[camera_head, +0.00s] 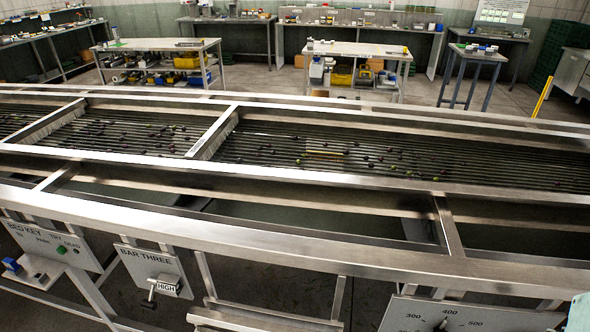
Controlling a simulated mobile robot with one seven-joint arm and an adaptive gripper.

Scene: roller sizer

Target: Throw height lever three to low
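The plate marked BAR THREE (140,262) hangs below the front rail of the roller sizer at the lower left. On it is a small lever (151,298) with a dark knob, pointing downward. Beside the lever is a label reading HIGH (167,288). No label reading LOW can be made out. My gripper is not in view.
The steel sizer frame (300,245) spans the picture, with rollers and small dark fruit behind. A BED KEY panel (45,240) is left of the plate. A dial panel (440,318) is at the lower right. Benches (160,44) stand behind.

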